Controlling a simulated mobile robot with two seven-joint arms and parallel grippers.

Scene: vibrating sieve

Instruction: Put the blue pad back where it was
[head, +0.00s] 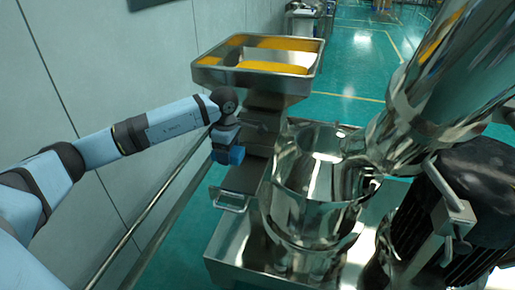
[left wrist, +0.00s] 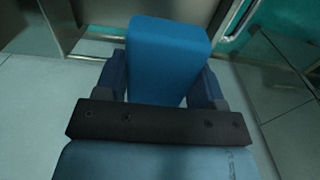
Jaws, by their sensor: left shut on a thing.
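The blue pad (left wrist: 165,55) is a plain blue block, held between the two fingers of my left gripper (left wrist: 162,90) in the left wrist view. In the head view my left gripper (head: 226,140) points down beside the metal stand, and the blue pad (head: 229,155) shows at its tip. The gripper is shut on the pad. The pad appears to be in the air left of the steel machine; whether it touches the stand cannot be told. My right gripper is not in view.
A steel tray (head: 262,83) with yellow material tops the stand. A shiny steel cylinder (head: 312,195) and a dark motor (head: 470,200) stand to the right. A metal rail (head: 150,208) runs along the pale wall (head: 110,60) at left. Green floor (head: 350,75) is open at the back.

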